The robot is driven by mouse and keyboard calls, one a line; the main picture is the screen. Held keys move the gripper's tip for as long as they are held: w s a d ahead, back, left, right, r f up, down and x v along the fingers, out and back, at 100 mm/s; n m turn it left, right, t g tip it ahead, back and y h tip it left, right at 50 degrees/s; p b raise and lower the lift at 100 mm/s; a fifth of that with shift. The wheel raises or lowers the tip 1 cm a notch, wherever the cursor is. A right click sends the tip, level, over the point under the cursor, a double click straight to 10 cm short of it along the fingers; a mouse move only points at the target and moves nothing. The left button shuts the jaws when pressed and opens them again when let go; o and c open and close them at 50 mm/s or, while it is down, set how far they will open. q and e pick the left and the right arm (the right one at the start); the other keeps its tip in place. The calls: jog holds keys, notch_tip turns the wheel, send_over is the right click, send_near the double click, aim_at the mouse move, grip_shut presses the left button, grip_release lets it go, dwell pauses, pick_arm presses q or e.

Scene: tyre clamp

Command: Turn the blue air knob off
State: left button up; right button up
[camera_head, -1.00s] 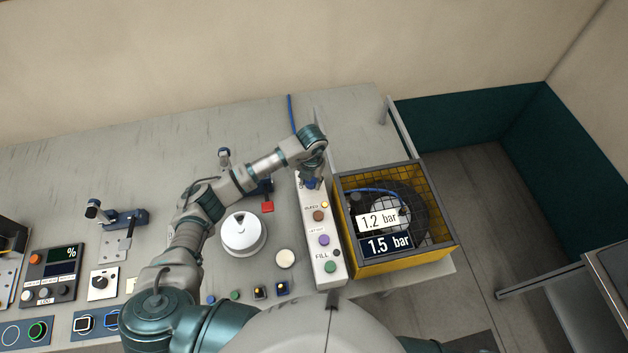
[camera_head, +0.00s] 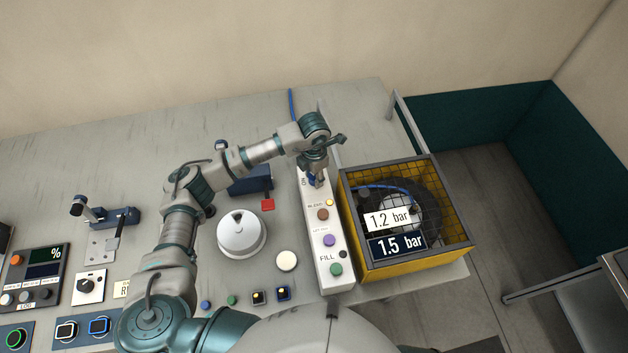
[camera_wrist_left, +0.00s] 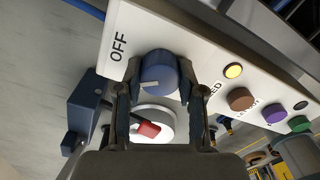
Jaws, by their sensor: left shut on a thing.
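The blue air knob (camera_wrist_left: 158,72) sits on the white panel between the two fingers of my left gripper (camera_wrist_left: 156,84) in the left wrist view. The fingers are shut on its sides. A white mark shows on the knob's face, at its lower left in that view. The word OFF is printed on the panel to the left of the knob. In the head view my left gripper (camera_head: 317,178) is at the far end of the white panel (camera_head: 321,226), over the knob and mostly covering it. The word ON shows beside it there. My right gripper is not in view.
Brown, purple and green buttons (camera_head: 336,269) and a lit yellow lamp line the panel. To its right stands a yellow cage (camera_head: 430,259) with a tyre and signs reading 1.2 bar and 1.5 bar. A blue clamp with a red tip (camera_head: 267,205) and a white round device (camera_head: 242,238) stand left.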

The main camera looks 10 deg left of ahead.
pick_arm(q)
jog(key=m+b, duration=0.5)
jog(key=shift+w+f+m, duration=0.15)
jog(key=shift+m, duration=0.15)
jog(key=shift+m+b, duration=0.4)
jog(key=shift+b, duration=0.2)
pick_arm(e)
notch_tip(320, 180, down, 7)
pick_arm(q)
jog(key=m+b, duration=0.3)
jog(key=m, duration=0.1)
jog(key=shift+r+m, duration=0.25)
jog(key=shift+m, duration=0.25)
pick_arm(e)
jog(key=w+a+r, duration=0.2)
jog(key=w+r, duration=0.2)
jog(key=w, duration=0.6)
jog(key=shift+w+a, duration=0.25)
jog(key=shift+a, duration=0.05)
